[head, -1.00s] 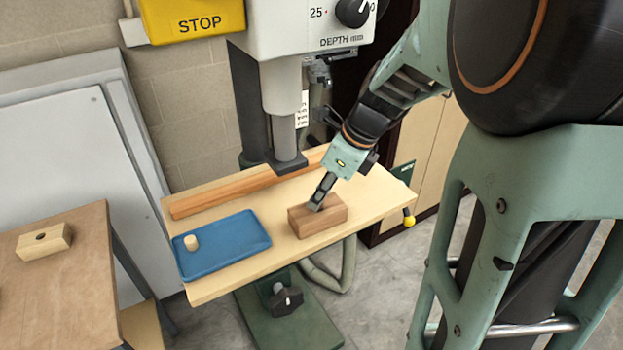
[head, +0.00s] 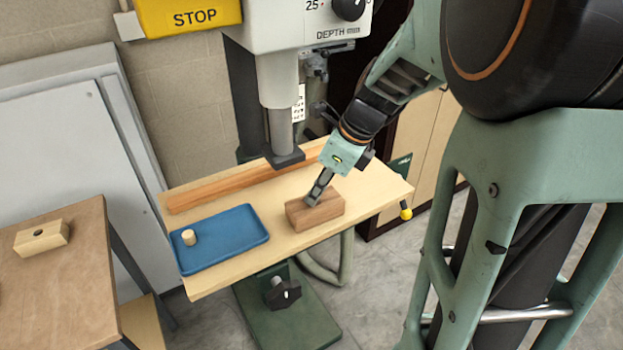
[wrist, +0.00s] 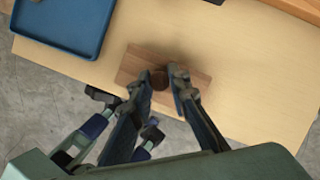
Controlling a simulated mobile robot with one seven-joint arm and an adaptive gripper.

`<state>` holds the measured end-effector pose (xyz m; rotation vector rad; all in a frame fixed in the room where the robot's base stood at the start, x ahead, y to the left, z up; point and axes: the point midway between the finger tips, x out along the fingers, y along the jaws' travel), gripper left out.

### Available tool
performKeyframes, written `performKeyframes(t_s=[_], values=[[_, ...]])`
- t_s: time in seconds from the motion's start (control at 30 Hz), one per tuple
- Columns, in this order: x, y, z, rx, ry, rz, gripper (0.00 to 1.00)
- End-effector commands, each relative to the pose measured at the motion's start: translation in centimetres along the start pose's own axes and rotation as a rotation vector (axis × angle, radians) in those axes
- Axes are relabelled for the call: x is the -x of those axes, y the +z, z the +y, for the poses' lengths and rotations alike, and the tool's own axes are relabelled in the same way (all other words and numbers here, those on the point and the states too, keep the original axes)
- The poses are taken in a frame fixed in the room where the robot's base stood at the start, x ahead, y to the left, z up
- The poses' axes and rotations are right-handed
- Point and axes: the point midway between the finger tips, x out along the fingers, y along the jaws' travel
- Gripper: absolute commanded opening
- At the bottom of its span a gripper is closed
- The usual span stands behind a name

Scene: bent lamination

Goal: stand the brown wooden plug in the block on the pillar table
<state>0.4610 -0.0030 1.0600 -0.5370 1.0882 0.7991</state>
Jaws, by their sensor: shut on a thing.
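The brown wooden block (head: 328,213) lies on the pale pillar table (head: 372,192), right of the blue tray; it also shows in the wrist view (wrist: 198,76). My gripper (head: 313,201) points down at the top of this block. In the wrist view its two fingers (wrist: 160,86) stand either side of a dark brown round thing, which I take to be the brown plug (wrist: 158,79). The plug is over the middle of the block. The fingers hide it in the head view, and I cannot tell how deep it sits in the block.
A blue tray (head: 222,247) with a pale plug (head: 189,238) lies at the table's left. A wooden strip (head: 240,182) runs along the back, below the drill head (head: 284,150). A pale block with a hole (head: 41,238) sits on the left bench (head: 60,285).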

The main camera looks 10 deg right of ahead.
Motion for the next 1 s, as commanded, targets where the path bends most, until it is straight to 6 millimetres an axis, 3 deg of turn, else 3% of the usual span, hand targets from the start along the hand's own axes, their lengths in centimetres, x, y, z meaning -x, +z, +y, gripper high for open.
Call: performKeyframes(t_s=[0.93, 0.97, 1.0], values=[[-0.3, -0.14, 0.03, 0.0, 0.0, 0.0, 0.07], [-0.3, -0.14, 0.03, 0.0, 0.0, 0.0, 0.18], [-0.29, -0.13, 0.03, 0.0, 0.0, 0.0, 0.23]])
